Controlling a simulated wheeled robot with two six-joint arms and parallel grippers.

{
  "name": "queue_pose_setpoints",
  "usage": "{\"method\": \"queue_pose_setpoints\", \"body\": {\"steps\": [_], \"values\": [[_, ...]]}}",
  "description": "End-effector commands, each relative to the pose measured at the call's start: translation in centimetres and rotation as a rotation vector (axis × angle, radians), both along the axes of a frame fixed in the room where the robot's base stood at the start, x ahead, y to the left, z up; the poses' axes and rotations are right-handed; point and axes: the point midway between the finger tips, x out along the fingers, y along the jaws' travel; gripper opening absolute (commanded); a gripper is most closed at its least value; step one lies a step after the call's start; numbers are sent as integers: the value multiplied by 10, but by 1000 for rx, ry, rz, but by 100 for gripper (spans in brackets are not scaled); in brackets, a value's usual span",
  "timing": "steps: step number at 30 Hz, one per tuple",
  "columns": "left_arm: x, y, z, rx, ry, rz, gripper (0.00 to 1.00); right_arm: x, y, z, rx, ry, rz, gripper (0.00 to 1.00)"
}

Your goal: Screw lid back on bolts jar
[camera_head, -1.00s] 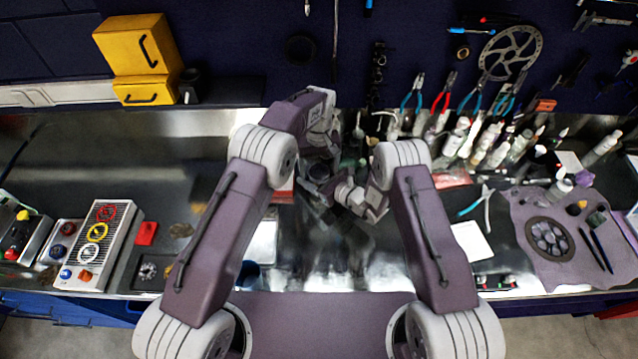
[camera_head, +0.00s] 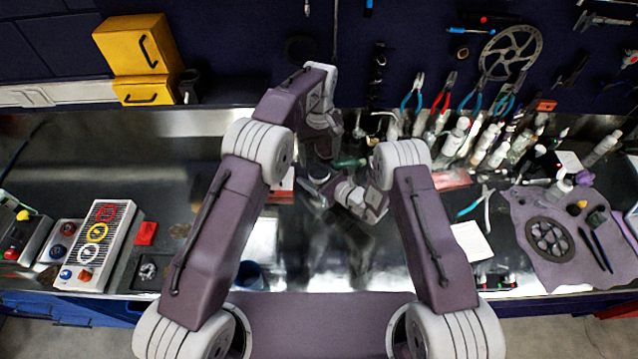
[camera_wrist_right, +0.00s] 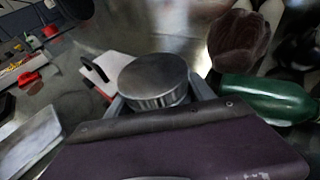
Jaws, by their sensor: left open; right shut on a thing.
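A round grey metal lid (camera_wrist_right: 155,78) with a ribbed side shows between the fingers of my right gripper (camera_wrist_right: 160,98) in the right wrist view. It sits level. The gripper body hides what is below it, so I cannot see the jar's glass or bolts, nor tell how the lid sits on it. In the head view my right gripper (camera_head: 320,182) is near the bench middle, shut on this piece, which is too small and dark there to make out. My left gripper (camera_head: 323,150) is open, just beyond the right one, partly hidden by its own wrist.
A green bottle (camera_wrist_right: 265,98) lies close beside the right gripper; it also shows in the head view (camera_head: 348,162). Several bottles (camera_head: 480,145) stand at the back right. A blue cup (camera_head: 250,274) is near the front edge.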

Motion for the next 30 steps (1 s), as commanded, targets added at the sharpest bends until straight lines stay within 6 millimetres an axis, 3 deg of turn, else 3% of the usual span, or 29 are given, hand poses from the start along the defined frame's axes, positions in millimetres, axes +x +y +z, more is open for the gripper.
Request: {"method": "queue_pose_setpoints", "body": {"steps": [4,13,24,30], "values": [[0,0,19,-1,-1,91,75,0,0,0,1,-1,0,0],[-1,0,17,1,1,94,75,0,0,0,1,-1,0,0],[-2,0,-39,1,3,93,75,0,0,0,1,-1,0,0],[-1,0,-58,0,0,92,75,0,0,0,1,-1,0,0]]}}
